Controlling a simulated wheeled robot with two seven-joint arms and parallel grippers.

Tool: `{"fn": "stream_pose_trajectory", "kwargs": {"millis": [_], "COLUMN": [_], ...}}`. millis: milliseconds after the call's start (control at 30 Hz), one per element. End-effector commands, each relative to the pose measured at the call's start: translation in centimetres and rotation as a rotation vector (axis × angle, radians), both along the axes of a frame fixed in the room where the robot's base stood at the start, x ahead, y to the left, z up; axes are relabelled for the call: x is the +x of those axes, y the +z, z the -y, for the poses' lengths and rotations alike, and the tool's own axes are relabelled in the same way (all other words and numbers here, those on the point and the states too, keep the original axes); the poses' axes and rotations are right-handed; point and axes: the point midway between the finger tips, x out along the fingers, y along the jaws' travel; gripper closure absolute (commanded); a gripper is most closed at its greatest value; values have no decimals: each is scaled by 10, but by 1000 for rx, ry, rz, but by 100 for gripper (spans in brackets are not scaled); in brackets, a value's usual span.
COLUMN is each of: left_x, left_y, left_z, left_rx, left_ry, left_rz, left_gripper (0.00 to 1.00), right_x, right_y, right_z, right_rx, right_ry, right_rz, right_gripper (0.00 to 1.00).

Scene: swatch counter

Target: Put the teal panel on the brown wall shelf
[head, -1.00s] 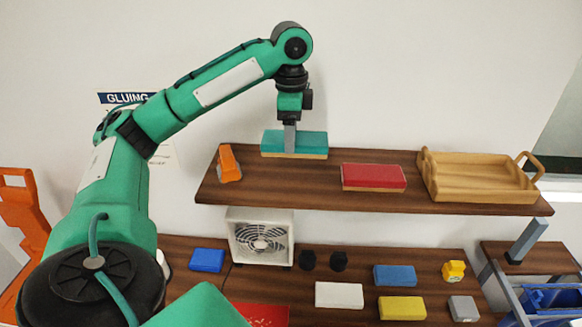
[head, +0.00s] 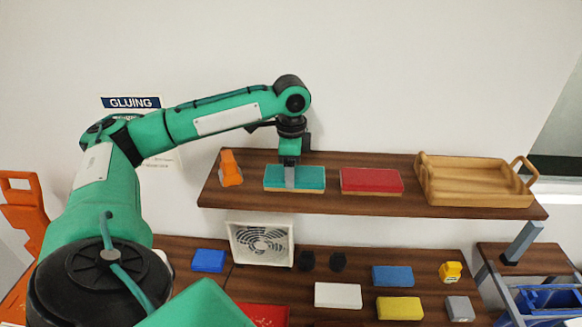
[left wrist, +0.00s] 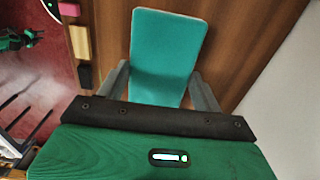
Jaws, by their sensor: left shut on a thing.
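The teal panel (head: 310,180) is a flat block with a pale wooden underside. In the head view it is at the brown wall shelf (head: 270,199), between an orange object and a red panel. My left gripper (head: 290,183) comes down on it from above and is shut on it. In the left wrist view the teal panel (left wrist: 165,55) lies between the two grey fingers (left wrist: 160,88), with the brown wood behind it. I cannot tell for sure whether its underside touches the shelf. My right gripper is not in view.
On the shelf, the orange object (head: 230,168) stands left of the panel, the red panel (head: 371,181) lies close on its right, and a wooden tray (head: 475,199) is at the right end. Below, a counter holds a white fan (head: 262,243) and several coloured blocks.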

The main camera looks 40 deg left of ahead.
Motion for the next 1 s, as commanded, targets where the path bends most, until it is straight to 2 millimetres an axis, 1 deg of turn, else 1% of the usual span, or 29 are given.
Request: {"fn": "stream_pose_trajectory", "kwargs": {"millis": [33,67,133,167,500,567,667,767,900,933,1000], "left_x": [0,0,0,0,0,1,1,2,1,1,1], "left_y": [-2,-1,-1,-1,1,5,19,40,74,82,91], "left_z": [0,0,0,0,0,0,0,1,1,0,0], "left_rx": [-1,0,0,0,0,0,-2,-3,-3,-1,1], "left_ry": [0,0,0,0,0,0,0,-1,-1,0,1], "left_rz": [-1,0,0,0,0,1,4,6,6,3,3], "left_gripper": [59,27,14,11,11,11,11,11,11,11,11], "right_x": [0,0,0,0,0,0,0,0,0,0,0], "right_y": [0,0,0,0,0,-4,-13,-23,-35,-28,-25], "right_z": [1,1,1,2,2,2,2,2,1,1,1], "right_rx": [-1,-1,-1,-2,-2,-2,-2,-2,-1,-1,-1], "right_ry": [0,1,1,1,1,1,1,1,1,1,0], "right_rz": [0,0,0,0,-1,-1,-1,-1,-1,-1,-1], "right_gripper": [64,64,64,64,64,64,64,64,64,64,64]}}
